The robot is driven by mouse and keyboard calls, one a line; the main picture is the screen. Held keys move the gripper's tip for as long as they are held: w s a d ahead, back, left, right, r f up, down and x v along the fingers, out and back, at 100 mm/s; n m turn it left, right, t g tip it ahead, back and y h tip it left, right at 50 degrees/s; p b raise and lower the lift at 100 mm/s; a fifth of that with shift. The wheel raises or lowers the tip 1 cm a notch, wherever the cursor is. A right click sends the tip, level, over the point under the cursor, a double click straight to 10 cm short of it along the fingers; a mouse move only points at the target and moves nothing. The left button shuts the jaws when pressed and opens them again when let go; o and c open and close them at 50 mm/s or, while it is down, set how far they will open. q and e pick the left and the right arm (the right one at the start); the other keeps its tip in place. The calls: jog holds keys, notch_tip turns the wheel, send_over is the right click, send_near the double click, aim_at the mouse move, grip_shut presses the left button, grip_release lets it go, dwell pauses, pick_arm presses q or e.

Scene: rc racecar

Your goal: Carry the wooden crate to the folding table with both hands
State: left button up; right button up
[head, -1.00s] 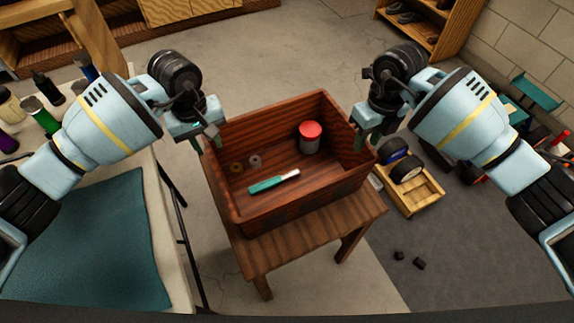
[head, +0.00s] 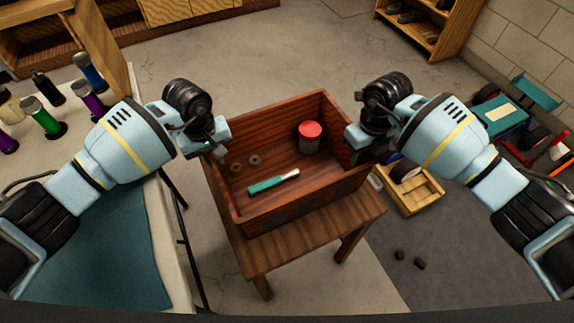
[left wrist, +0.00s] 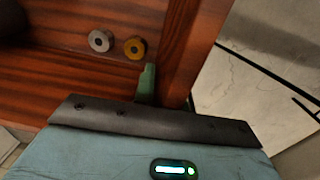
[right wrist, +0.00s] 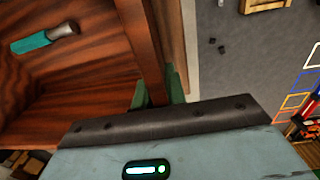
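The open wooden crate (head: 300,207), reddish brown, rests level on a small wooden stand (head: 300,245). Inside lie a red-topped tin (head: 310,138), a teal-handled tool (head: 273,182) and two small rings (head: 245,164). My left gripper (head: 210,150) is at the crate's left wall, and one green finger (left wrist: 147,83) shows inside the crate; the other finger is mostly hidden. My right gripper (head: 357,158) is at the right wall. Its fingers (right wrist: 157,92) stand on either side of that wall, apart from each other. The folding table cannot be identified for certain.
A table (head: 153,235) with a teal mat (head: 125,250) and several bottles stands close left. Right of the stand is a wooden tray with wheels (head: 412,195). Two small dark pieces (head: 410,260) lie on the floor. Behind the crate the floor is clear.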

pick_arm(q)
grip_shut()
pick_arm(e)
grip_shut()
pick_arm(q)
jog(key=shift+w+r, duration=0.1)
jog(key=shift+r, duration=0.05)
pick_arm(e)
jog(key=shift+w+r, duration=0.1)
dwell(0.7)
